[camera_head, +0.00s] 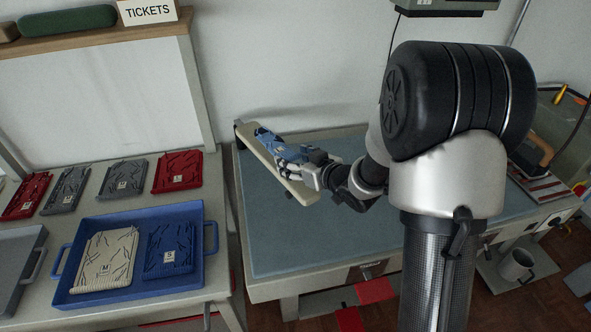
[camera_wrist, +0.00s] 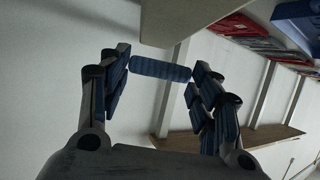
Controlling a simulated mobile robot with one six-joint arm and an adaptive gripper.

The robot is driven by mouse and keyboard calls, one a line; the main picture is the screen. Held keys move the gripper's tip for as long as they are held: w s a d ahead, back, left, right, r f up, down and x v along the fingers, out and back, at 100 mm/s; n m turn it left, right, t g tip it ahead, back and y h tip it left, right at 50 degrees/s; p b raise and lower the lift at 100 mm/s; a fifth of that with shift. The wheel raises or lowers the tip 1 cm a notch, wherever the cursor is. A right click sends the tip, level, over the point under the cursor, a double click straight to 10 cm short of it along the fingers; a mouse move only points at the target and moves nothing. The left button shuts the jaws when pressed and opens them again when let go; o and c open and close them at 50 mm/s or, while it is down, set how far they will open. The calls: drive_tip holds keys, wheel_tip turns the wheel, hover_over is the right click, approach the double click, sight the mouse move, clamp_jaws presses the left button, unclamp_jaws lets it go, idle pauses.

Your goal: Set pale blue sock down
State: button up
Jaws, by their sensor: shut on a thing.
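A blue piece that I take for the pale blue sock (camera_head: 266,136) shows at the cream narrow board (camera_head: 258,156) on the worktable; its outline is partly hidden by my gripper. My gripper (camera_head: 287,153) is at the board's middle, shut on this piece. In the wrist view a ribbed blue strip (camera_wrist: 160,70) spans between the two fingers of my gripper (camera_wrist: 163,82). The board's pale surface (camera_wrist: 190,8) shows just beyond it. I cannot tell whether the sock touches the board.
The worktable's grey-blue mat (camera_head: 330,235) is largely clear. A blue tray (camera_head: 190,283) at left holds a cream and a blue folded knit. Red and grey knits (camera_head: 178,171) lie behind it. A shelf (camera_head: 90,38) with a TICKETS sign (camera_head: 148,11) stands above.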

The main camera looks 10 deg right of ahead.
wheel_tip(320, 180, down, 2)
drive_tip(key=shift+f, duration=0.2)
drive_tip(key=shift+s+f+b, duration=0.1)
drive_tip(key=shift+f+b, duration=0.5)
drive_tip(key=shift+b, duration=0.2)
drive_tip(key=o, duration=0.4)
drive_tip(key=shift+o, duration=1.4)
drive_tip(key=shift+f, duration=0.1)
drive_tip(key=shift+o, duration=1)
